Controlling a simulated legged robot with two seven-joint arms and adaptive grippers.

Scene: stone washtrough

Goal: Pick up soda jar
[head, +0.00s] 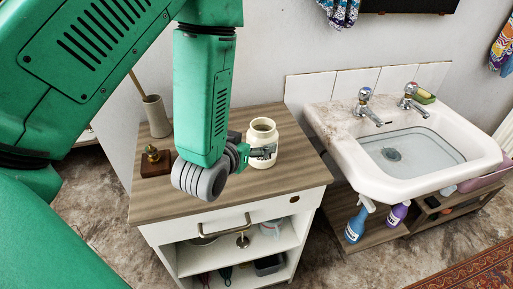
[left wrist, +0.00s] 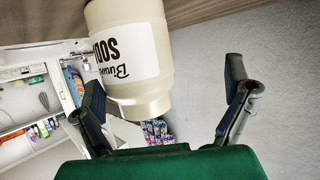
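The soda jar (head: 262,131) is cream, with a round open mouth, and stands upright on the cabinet's wooden top. The jar is nearer the left-hand finger, with a clear gap to the right-hand one. I cannot tell whether any finger touches it. My right gripper is not in view.
The wooden-topped cabinet (head: 300,172) also holds a grey vase (head: 156,116) and a brown block with a brass piece (head: 153,160). A white sink (head: 400,178) stands to the right. Blue (head: 355,222) and purple (head: 397,214) bottles stand below it.

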